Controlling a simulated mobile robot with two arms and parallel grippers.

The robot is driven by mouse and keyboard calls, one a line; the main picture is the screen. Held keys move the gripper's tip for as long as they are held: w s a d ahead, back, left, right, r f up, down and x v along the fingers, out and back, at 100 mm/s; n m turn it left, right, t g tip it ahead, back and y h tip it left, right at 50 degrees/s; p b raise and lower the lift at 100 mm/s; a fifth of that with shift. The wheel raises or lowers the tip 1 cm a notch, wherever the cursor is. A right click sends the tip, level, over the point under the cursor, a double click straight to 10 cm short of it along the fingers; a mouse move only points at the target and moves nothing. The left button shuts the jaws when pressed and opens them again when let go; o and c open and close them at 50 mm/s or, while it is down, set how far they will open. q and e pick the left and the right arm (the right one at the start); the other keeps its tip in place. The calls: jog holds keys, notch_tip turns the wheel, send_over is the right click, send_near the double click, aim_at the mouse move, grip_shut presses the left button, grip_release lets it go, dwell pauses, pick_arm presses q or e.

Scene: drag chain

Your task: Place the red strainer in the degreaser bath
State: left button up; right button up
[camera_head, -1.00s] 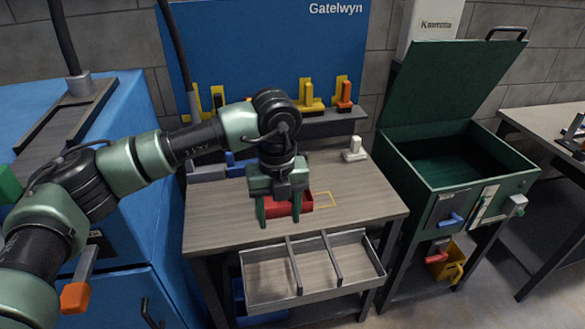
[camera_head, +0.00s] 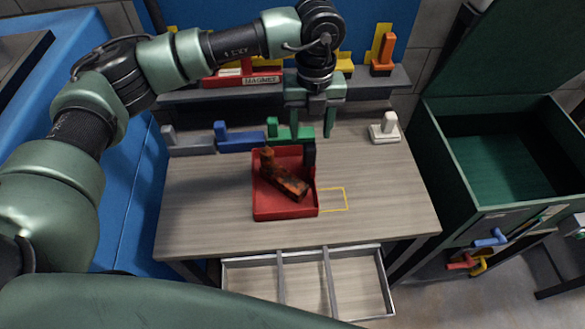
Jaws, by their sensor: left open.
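The red strainer (camera_head: 264,207) looks like a shallow red tray. It sits on the wooden workbench, just left of a yellow outline, and holds a rusty brown part (camera_head: 288,187). A dark upright piece stands at its far right corner. My left gripper (camera_head: 309,132) points down, open and empty, above the back of the bench and beyond the strainer, apart from it. The degreaser bath appears to be the green tank (camera_head: 500,150) at the right, with its lid (camera_head: 485,50) raised. My right gripper is not in view.
Blue (camera_head: 240,142), green and grey holders line the back of the workbench (camera_head: 380,205), with a white one (camera_head: 385,128) at the back right. A shelf with colored holders is behind. A divided metal drawer (camera_head: 305,280) is open in front. The right bench top is clear.

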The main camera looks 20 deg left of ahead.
aim_at(310, 146)
pick_arm(q)
jog(key=shift+s+f, duration=0.2)
jog(key=shift+f, duration=0.15)
notch_tip(310, 146, down, 5)
jog(key=p, duration=0.3)
jog(key=shift+r, duration=0.15)
jog(key=shift+f, duration=0.25)
jog(key=shift+r, duration=0.1)
grip_shut()
